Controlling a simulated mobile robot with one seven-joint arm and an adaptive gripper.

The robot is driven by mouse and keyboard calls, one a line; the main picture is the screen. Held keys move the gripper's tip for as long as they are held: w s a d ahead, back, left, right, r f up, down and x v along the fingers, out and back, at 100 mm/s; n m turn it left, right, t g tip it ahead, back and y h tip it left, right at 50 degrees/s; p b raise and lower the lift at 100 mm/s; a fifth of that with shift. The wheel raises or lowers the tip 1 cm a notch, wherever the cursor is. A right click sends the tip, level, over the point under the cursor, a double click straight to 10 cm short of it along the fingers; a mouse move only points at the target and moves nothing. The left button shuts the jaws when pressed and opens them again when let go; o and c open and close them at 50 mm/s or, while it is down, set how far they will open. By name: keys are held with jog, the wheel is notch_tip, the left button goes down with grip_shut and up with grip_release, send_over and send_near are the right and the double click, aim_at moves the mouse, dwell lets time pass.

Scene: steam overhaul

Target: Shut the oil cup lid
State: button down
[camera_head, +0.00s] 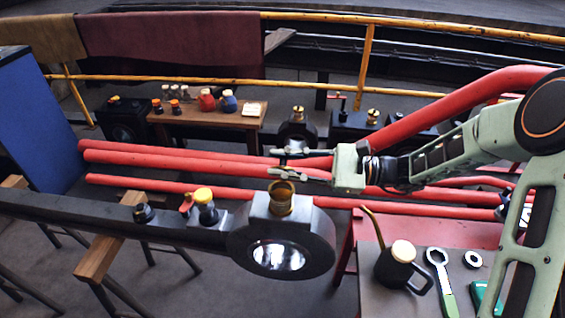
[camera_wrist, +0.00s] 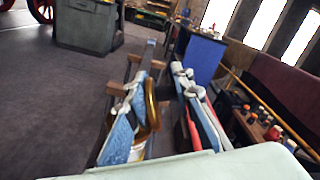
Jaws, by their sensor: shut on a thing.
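The brass oil cup (camera_head: 282,203) stands on top of the black rod end with a round, bright bore. My gripper (camera_head: 279,163) is just above the cup, reaching in from the right, with its lower finger close to the cup's rim. In the wrist view, the brass lid (camera_wrist: 152,106) stands raised, seen nearly edge-on, against the inner side of the left finger of my gripper (camera_wrist: 160,78). My gripper is shut on the lid, though a gap shows beside the right finger. Part of the cup (camera_wrist: 138,151) shows below; the lid's hinge is hidden.
A black rod (camera_head: 110,213) rests on wooden trestles and carries a yellow-capped cup (camera_head: 203,196). Red pipes (camera_head: 200,160) run behind. A black oil can (camera_head: 398,268) and a green-handled wrench (camera_head: 441,275) lie front right. A wooden bench (camera_head: 215,118) with pots is behind.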

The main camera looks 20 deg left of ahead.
jog(key=shift+s+d+f+n+b, duration=0.2)
jog(key=shift+s+n+b, duration=0.35)
jog(key=shift+n, duration=0.35)
jog(key=shift+s+d+f+n+b, duration=0.1)
jog(key=shift+s+f+n+b, duration=0.15)
jog(key=shift+n+b, duration=0.55)
jog(key=shift+s+d+f+n+b, duration=0.1)
jog(key=shift+s+f+n+b, duration=0.2)
jog(key=shift+n+b, duration=0.45)
jog(key=shift+s+d+f+n+b, duration=0.15)
jog(key=shift+s+n+b, duration=0.25)
jog(key=shift+n, duration=0.65)
dwell(0.6)
dwell(0.3)
jog(key=c, duration=1.8)
grip_release()
jog(key=v, duration=0.8)
jog(key=shift+r, duration=0.1)
jog(key=shift+c, duration=0.7)
